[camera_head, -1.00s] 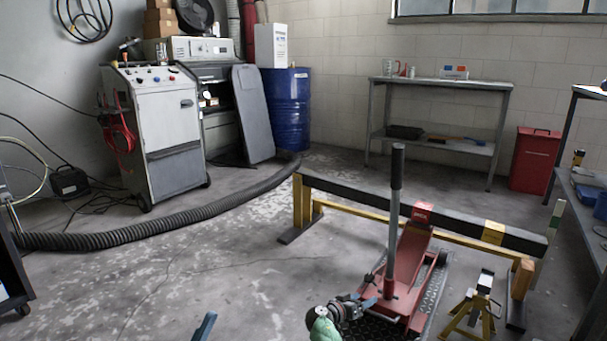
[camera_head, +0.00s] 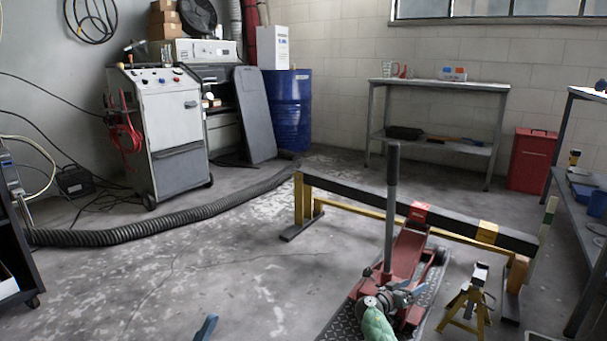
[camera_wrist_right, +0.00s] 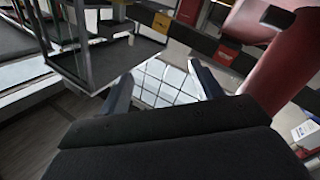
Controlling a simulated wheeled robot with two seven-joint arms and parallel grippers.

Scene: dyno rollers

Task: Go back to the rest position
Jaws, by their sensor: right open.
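My right gripper (camera_head: 404,294) shows at the bottom of the head view, in front of the red floor jack (camera_head: 408,250). I cannot tell whether it touches the jack. In the right wrist view, its two fingers (camera_wrist_right: 162,84) stand apart with nothing between them. A blue-grey tip (camera_head: 206,328) at the bottom edge of the head view looks like part of my left gripper. The rest of it is out of frame, so its jaws cannot be judged.
The jack has a tall dark handle (camera_head: 391,205). A long black and yellow beam (camera_head: 450,232) stands behind it. A yellow jack stand (camera_head: 467,300) is to its right. A thick black hose (camera_head: 160,225) crosses the floor. A dark cart (camera_head: 18,245) is at left. The middle floor is clear.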

